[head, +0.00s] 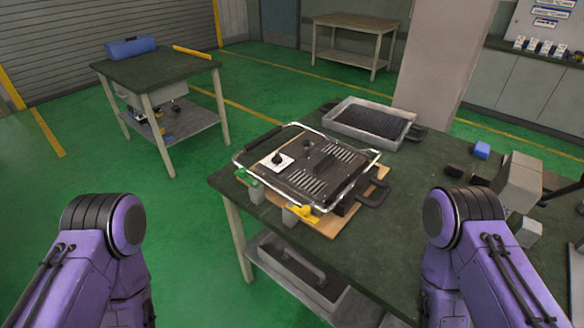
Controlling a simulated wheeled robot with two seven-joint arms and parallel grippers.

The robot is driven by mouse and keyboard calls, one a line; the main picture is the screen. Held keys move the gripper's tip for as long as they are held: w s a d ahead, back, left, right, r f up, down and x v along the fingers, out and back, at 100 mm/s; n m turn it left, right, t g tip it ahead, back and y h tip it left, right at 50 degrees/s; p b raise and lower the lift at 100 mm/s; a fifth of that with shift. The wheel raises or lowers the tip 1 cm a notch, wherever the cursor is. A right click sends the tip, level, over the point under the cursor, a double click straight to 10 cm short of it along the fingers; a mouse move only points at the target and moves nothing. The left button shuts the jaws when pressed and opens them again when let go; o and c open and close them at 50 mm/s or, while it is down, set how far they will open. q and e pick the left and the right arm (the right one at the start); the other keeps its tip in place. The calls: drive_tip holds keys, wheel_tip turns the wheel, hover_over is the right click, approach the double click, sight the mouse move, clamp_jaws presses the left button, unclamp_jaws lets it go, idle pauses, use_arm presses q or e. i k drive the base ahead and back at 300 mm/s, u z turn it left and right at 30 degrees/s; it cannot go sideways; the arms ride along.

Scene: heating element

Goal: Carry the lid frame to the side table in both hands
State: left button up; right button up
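The lid frame (318,168) is a dark panel with slots, a knob on a white plate and a bright tubular metal rim. It sits over a wooden board (328,225) near the left corner of the green-topped workbench (400,240). A black handle sticks out at its right. A side table (150,72) with a dark green top and pale legs stands apart at the left, and I take it as the task's table. Both my purple arms show at the bottom, one on each side, apart from the lid frame. My grippers are out of view.
A blue roll (130,47) and a yellow strip (192,52) lie on the side table, whose middle is bare. A metal tray (368,124) sits behind the lid frame. Blocks (482,150) lie at the workbench's right. Green floor separates both tables. A pillar (440,55) stands behind.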

sight(153, 66)
drive_tip(key=u, duration=2.05)
drive_tip(key=i, duration=1.5)
drive_tip(key=z, duration=3.3)
